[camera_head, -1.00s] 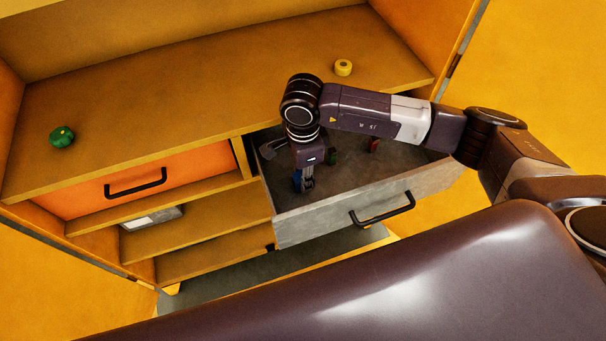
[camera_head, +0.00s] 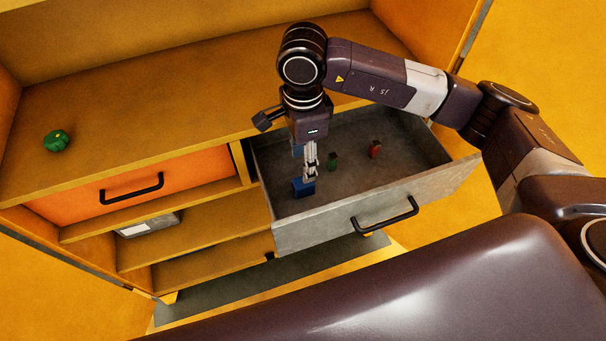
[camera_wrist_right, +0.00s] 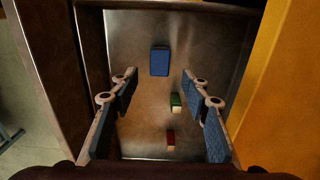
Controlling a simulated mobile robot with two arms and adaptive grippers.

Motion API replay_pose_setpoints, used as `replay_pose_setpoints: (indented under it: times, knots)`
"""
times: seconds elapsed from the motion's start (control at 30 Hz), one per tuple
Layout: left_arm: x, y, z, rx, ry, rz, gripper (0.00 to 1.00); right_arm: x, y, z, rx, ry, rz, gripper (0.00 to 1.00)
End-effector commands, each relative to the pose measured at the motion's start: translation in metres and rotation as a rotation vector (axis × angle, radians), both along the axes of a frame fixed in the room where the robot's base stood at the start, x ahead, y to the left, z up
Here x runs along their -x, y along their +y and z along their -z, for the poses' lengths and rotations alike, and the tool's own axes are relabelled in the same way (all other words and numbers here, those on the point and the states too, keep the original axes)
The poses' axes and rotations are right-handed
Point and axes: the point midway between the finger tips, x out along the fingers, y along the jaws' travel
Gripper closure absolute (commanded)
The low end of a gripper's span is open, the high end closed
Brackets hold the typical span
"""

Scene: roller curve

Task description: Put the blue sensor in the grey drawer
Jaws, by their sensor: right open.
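The grey drawer (camera_head: 345,222) is pulled out on the right side of the cabinet. The blue sensor (camera_head: 303,188) lies on its floor near the left front corner; it also shows in the right wrist view as a blue block (camera_wrist_right: 160,61). My right gripper (camera_head: 310,171) hangs above the drawer, near the sensor. In the right wrist view its blue-padded fingers (camera_wrist_right: 163,88) are spread wide with nothing between them, and the sensor lies beyond the tips. My left gripper is not in view.
A small green item (camera_head: 333,160) and a red item (camera_head: 375,149) also stand in the drawer. A green object (camera_head: 56,140) sits on the cabinet top at left. A shut orange drawer (camera_head: 140,186) is beside the grey one, above open shelves holding a grey box (camera_head: 148,225).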

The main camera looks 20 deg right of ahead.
Motion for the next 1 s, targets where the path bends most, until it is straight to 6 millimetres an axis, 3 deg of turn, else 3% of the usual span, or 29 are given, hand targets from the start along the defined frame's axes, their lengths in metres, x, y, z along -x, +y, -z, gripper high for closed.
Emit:
replay_pose_setpoints:
  times: [0.1,0.27,0.77,0.87,0.97,1.0]
  knots:
    - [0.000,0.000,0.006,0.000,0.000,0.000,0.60,-0.001,0.001,-0.017,0.000,-0.003,-0.002,0.57]
    - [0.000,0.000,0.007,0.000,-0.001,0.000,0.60,0.000,0.000,-0.028,0.000,-0.001,-0.001,0.57]
    - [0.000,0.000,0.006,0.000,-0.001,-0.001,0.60,0.001,0.001,-0.029,-0.002,0.001,-0.002,0.57]
    - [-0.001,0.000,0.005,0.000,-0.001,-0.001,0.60,0.007,0.014,-0.028,-0.048,0.016,-0.010,0.57]
    - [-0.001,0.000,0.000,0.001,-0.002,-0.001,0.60,0.023,0.053,-0.027,-0.187,0.056,-0.024,0.57]
    - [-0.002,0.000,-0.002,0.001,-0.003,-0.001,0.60,0.034,0.075,-0.030,-0.269,0.083,-0.028,0.57]
